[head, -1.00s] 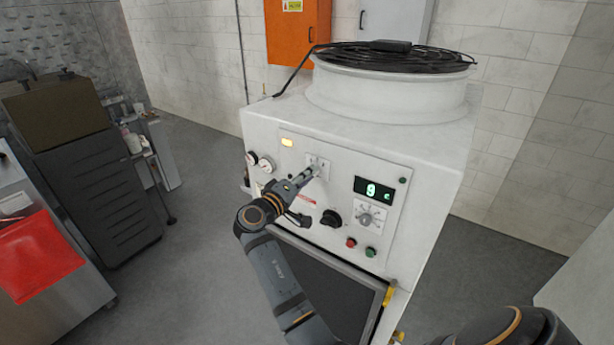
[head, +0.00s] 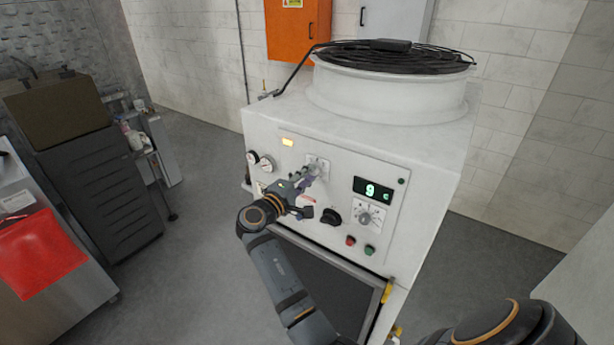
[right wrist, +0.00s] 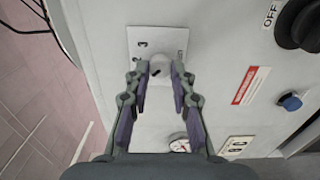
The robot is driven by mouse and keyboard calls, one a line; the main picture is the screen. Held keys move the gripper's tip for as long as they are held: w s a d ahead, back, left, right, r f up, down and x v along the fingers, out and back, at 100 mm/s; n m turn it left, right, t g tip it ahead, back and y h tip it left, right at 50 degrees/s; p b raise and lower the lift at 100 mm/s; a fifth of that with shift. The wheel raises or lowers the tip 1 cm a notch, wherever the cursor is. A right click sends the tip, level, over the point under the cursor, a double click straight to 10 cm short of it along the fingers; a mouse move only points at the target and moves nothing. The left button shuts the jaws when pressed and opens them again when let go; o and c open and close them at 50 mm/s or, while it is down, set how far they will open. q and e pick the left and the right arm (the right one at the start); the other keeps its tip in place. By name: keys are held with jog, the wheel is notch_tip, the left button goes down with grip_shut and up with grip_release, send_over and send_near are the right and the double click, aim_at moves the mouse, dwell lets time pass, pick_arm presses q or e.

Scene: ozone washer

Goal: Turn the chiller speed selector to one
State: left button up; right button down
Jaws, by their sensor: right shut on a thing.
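The speed selector (right wrist: 160,69) is a small pale knob with a dark mark on a white plate (right wrist: 147,38); the plate also shows in the head view (head: 325,161). My right gripper (right wrist: 160,76) is shut on the selector, with one fingertip on each side of it. In the head view the right gripper (head: 311,174) reaches the panel from the lower left and hides part of the selector. I cannot tell the selector's setting. My left gripper is out of view.
Beside the selector are a green display (head: 373,190) reading 9, a grey dial (head: 364,216), a black knob (head: 331,216), a red button (head: 350,241) and a green button (head: 369,250). Two gauges (head: 267,163) sit at the panel's left. Grey floor is clear left of the chiller.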

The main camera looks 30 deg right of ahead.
jog(key=c, duration=1.1)
grip_release()
jog(key=shift+c, duration=0.2)
